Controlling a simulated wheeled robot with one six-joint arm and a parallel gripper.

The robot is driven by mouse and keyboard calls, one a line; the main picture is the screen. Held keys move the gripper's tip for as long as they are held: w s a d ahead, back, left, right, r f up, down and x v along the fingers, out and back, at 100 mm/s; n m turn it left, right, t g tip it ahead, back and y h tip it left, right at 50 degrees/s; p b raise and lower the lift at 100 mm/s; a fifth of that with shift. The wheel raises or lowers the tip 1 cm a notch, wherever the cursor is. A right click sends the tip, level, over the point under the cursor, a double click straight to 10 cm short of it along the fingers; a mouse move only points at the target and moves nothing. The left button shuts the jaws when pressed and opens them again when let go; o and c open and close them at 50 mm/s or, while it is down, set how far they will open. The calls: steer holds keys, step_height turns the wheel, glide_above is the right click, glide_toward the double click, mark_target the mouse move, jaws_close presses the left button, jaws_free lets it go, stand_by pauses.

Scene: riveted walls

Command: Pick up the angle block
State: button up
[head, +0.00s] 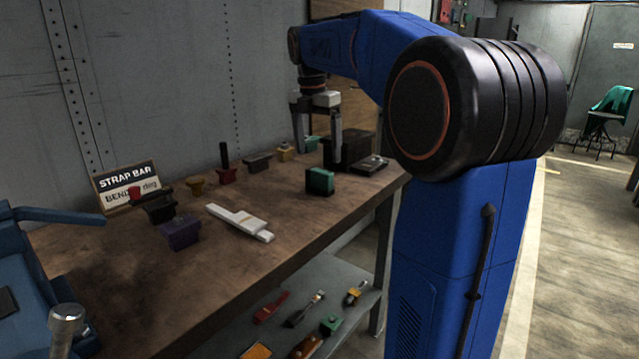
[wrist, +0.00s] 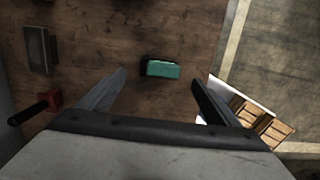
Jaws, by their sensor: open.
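A small teal-green block with dark sides (head: 320,181), which I take to be the angle block, sits on the workbench near its front edge. In the wrist view the teal block (wrist: 162,69) lies on the wood, in line with the gap between the fingertips. My gripper (head: 318,156) points down above the bench, with its fingers spread and nothing between them. Its two fingers also show in the wrist view (wrist: 158,78). The exact height over the block is hard to tell.
A black box (head: 345,150) and a flat dark plate (head: 370,164) are at the far end. Bare wood surrounds the teal block.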

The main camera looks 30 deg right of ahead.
mark_target(320, 170)
steer(key=shift+w+d+f, duration=0.1)
steer(key=shift+d+f, duration=0.1)
steer(key=shift+f, duration=1.65)
steer(key=shift+d+f, duration=0.2)
steer(key=shift+f, duration=1.65)
steer(key=c, duration=1.3)
steer(key=shift+c, duration=0.2)
steer(key=shift+r, duration=0.15)
step_height(320, 170, up, 10)
steer(key=shift+f, duration=0.15)
